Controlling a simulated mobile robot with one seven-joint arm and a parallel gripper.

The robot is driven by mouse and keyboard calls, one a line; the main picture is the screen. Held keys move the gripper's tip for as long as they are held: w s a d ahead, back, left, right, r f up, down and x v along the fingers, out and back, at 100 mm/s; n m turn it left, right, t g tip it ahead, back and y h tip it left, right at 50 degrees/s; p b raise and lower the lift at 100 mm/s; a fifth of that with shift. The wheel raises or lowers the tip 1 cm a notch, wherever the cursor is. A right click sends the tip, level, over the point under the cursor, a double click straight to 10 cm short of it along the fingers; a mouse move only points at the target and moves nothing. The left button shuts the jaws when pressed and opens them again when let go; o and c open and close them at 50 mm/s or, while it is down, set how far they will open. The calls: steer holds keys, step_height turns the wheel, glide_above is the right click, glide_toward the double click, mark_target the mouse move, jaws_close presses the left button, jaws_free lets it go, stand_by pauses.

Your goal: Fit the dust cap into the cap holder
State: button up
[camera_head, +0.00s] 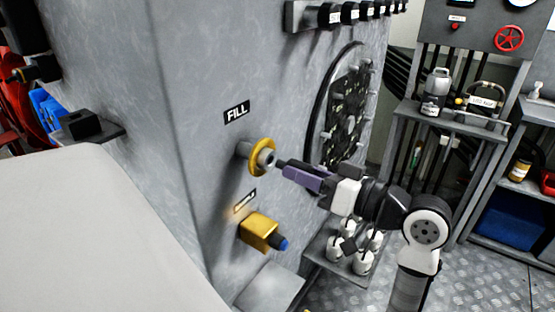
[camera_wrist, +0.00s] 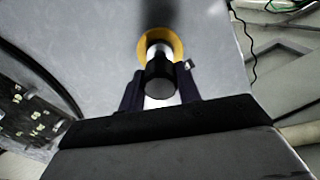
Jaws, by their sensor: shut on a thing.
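My gripper (camera_head: 287,168) reaches in from the right towards the yellow-ringed port (camera_head: 258,157) under the FILL label. In the wrist view its two dark fingers (camera_wrist: 160,88) are shut on a short black cylinder (camera_wrist: 159,78) with a pale part beside it, which I take to be the dust cap. The port's yellow ring (camera_wrist: 148,46) shows just beyond it. I cannot tell whether the cap and port touch. I cannot identify the cap holder for certain; a small black block (camera_head: 80,123) sits on a ledge at the left.
Below the port, a yellow block (camera_head: 259,232) with a blue tip juts from the grey wall. A round dark panel (camera_head: 345,115) is behind my gripper. White containers (camera_head: 363,262) stand on a low shelf below my arm. A shelf rack (camera_head: 455,120) stands at the right.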

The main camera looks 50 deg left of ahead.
steer(key=shift+v, duration=2)
